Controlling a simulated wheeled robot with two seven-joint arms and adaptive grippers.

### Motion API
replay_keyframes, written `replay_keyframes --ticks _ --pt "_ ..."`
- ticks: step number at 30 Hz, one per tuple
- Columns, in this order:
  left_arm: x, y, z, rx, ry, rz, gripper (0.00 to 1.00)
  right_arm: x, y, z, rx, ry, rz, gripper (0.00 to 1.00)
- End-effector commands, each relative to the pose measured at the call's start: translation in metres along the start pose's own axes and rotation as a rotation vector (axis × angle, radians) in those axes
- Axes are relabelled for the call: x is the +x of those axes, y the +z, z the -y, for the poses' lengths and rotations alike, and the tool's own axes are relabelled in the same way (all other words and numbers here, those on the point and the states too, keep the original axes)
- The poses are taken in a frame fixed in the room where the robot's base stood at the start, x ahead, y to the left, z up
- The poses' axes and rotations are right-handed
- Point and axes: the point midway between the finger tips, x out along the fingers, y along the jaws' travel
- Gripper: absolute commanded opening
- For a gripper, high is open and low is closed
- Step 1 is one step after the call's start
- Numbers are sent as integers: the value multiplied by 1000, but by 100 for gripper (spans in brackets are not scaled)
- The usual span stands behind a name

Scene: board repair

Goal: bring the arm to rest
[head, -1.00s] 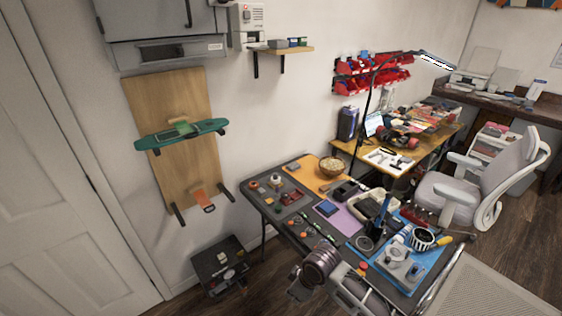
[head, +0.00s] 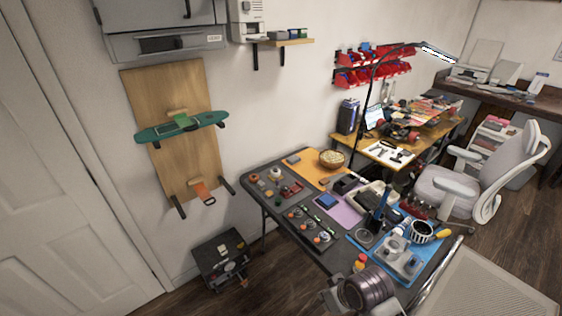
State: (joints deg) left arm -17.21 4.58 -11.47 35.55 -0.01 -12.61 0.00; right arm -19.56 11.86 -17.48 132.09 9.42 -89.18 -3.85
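One of my arms shows at the bottom edge of the head view, as a dark ribbed joint and grey links, in front of the near edge of the workbench (head: 338,257). No gripper fingers can be made out on it, and I cannot tell which arm it is. My other arm is not in the picture. Nothing can be seen held.
The workbench carries a blue mat (head: 393,275), a wooden bowl (head: 332,159) and several tools and parts. A green skateboard deck (head: 182,130) hangs on a wooden wall panel (head: 165,95). A black toolbox (head: 221,260) stands on the floor. A grey chair (head: 446,190) is at the right.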

Motion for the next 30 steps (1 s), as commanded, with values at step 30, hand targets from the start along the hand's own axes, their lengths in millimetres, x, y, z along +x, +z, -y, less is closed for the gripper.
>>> replay_keyframes --ticks 30 --pt "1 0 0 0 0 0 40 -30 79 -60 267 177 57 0"
